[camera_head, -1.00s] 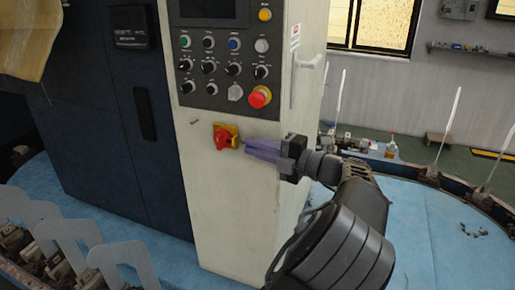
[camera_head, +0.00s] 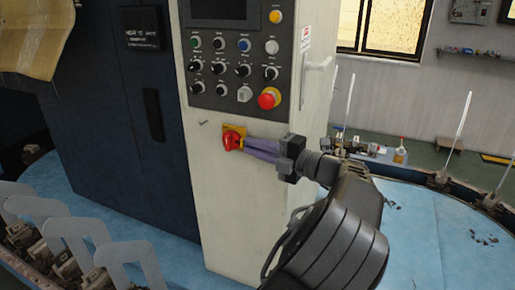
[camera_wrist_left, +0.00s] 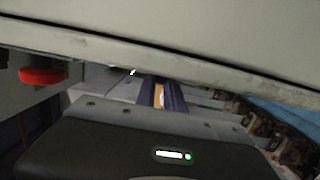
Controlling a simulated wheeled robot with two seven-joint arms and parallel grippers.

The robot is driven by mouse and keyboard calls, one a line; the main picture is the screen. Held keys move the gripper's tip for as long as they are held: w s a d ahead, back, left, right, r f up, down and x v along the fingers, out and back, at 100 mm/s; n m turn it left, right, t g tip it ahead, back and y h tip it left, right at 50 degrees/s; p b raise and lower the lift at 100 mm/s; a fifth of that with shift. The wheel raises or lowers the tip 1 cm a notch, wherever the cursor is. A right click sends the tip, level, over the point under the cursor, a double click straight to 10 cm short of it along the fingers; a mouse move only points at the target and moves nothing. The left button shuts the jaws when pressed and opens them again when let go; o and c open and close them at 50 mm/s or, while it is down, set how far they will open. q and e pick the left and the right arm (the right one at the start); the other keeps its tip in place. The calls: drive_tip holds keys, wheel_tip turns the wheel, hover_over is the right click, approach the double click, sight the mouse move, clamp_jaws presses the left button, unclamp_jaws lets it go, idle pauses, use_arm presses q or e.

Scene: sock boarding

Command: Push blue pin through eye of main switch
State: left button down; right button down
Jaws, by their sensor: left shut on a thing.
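The main switch (camera_head: 231,140) is a red rotary handle on a yellow plate on the white front of the control cabinet. My left gripper (camera_head: 248,146) has long purple fingers whose tips reach the right side of the handle in the head view. In the left wrist view the fingers (camera_wrist_left: 161,96) are close together around a small orange and pale bluish piece, which I take for the blue pin (camera_wrist_left: 161,98); it is too small to see well. The switch's eye is hidden by the fingertips. My right gripper is not in view.
Above the switch are a panel of knobs and buttons and a red emergency stop (camera_head: 268,98). A white door handle (camera_head: 317,75) juts out on the cabinet's right. Grey sock boards (camera_head: 62,232) stand at the lower left. The blue round table (camera_head: 425,225) surrounds the cabinet.

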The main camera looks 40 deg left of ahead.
use_arm(q)
drive_tip(key=c, duration=1.3)
unclamp_jaws()
drive_tip(key=shift+a, duration=0.1)
drive_tip(key=shift+c, duration=0.2)
drive_tip(key=w+d+b, duration=0.1)
drive_tip(key=d, duration=0.6)
drive_tip(key=shift+d, duration=0.4)
